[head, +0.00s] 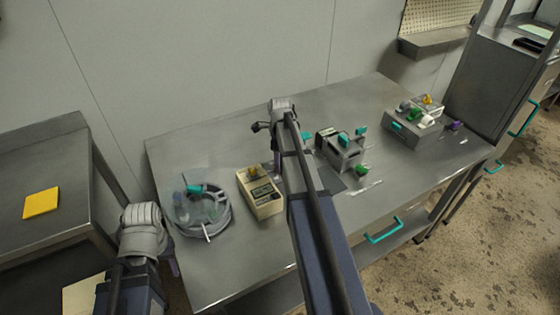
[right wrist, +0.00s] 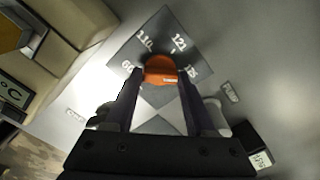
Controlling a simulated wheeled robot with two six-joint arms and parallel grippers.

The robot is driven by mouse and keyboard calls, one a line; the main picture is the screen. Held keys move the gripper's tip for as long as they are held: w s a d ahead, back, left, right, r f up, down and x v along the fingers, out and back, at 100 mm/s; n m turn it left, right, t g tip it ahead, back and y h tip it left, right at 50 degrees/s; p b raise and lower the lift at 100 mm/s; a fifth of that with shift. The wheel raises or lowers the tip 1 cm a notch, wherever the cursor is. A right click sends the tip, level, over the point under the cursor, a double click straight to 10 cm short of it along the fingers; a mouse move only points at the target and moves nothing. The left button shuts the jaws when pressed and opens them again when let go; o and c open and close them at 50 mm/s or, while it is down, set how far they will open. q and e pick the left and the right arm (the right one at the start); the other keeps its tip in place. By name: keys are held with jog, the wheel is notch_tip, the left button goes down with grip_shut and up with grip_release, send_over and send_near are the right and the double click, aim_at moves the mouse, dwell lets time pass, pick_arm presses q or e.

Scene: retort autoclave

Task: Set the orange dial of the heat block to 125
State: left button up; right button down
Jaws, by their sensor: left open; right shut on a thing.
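The orange dial (right wrist: 160,69) sits on a dark square scale plate (right wrist: 190,50) in the right wrist view. Pale numbers ring its far side; one reads 110, and the one right of it looks like 121 or 125. I cannot tell surely which number the dial points to. My right gripper (right wrist: 161,76) is shut on the dial, one finger on each side. In the head view my right arm hides the dial and these fingertips. My left gripper (head: 142,238) is at the lower left, away from the dial; its fingertips are hard to make out.
A beige meter (head: 262,197) with a yellow knob stands left of my right arm. A round grey tray (head: 222,222) with a teal-handled item is further left. A grey device (head: 343,152) with teal parts stands to the right, and a box (head: 412,132) with coloured knobs beyond.

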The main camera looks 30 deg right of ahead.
jog(key=shift+s+a, duration=0.1)
jog(key=shift+c, duration=1.2)
grip_release()
jog(key=shift+r, duration=0.15)
notch_tip(320, 180, up, 8)
jog(key=p, duration=0.8)
jog(key=shift+f, duration=0.2)
jog(key=shift+f, duration=0.1)
